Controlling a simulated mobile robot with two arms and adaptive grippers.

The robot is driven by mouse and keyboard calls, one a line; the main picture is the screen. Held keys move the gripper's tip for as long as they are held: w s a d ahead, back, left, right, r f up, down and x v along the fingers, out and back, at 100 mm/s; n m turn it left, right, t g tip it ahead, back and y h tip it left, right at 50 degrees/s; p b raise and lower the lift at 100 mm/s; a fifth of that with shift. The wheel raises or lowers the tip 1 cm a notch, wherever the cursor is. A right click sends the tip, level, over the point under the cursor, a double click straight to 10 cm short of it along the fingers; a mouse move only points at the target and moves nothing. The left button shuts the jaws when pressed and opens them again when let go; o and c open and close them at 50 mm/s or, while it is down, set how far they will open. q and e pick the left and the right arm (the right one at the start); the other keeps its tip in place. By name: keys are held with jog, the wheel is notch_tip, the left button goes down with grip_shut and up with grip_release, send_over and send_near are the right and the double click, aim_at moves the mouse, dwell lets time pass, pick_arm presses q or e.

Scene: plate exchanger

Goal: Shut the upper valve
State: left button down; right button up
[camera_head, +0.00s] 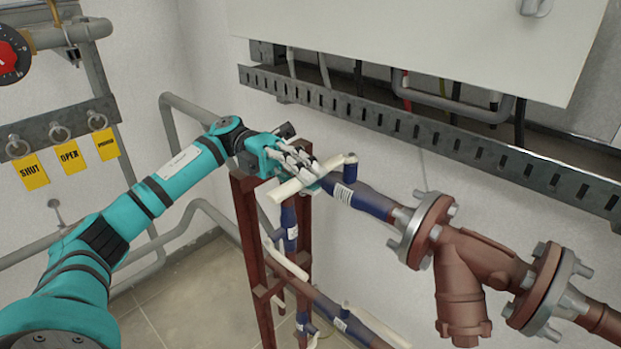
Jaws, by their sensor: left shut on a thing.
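The upper valve (340,188) has a blue body with a white label. It sits on the upper pipe beside the brown frame. Its cream lever (291,186) runs from the stem at the top toward the lower left and looks angled across the pipe's line. My left gripper (298,163) comes in from the left and is shut on the lever; its fingers hide part of it. My right gripper is not in view.
Brown flanges and a strainer (462,290) continue the pipe at right. A slotted metal tray (420,128) runs above. Lower blue valves with cream levers (288,256) sit below. SHUT, OPEN and other yellow tags (69,157) hang at left.

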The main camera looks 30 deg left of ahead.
pick_arm(q)
jog(key=c, duration=1.3)
grip_release()
jog(key=shift+a, duration=0.2)
jog(key=shift+o, duration=0.2)
jog(key=shift+d, duration=0.1)
jog(key=v, duration=1.2)
jog(key=shift+f, duration=0.1)
